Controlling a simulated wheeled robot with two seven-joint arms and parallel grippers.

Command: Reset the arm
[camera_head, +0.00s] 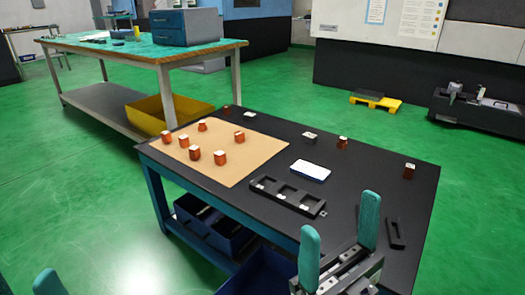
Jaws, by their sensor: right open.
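My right gripper (340,215) is at the bottom right, in front of the black table (375,170). Its two teal fingers point up and stand apart, with nothing between them. At the bottom left corner, a teal finger of my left gripper (48,284) shows. The rest of that gripper is cut off by the frame edge, so its opening cannot be judged.
The table holds a tan mat (255,155) with several orange-brown blocks, a black slotted tray (287,195), a white-topped flat box (310,171) and a small dark bracket (395,234). Blue bins (215,225) sit below. Green floor lies open at left.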

